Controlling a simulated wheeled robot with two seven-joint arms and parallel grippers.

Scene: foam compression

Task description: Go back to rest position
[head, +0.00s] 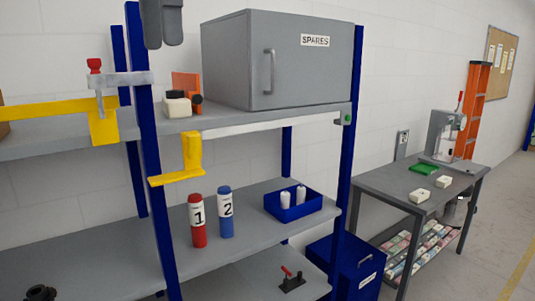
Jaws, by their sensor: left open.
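My left gripper (40,293) is a small dark shape at the bottom left corner, cut off by the frame's lower edge. It is open, and I see nothing between its fingers. It shows against the grey lower shelf (95,265), and I cannot tell its exact distance from it. My right gripper is not in view.
A blue-posted shelf holds a grey SPARES cabinet (230,60), a red bottle (197,232), a blue bottle (225,224) and a blue bin (300,210). Yellow brackets (182,178) stick out. At right, a grey table (385,185) bears a press (440,135) and pale blocks (419,196).

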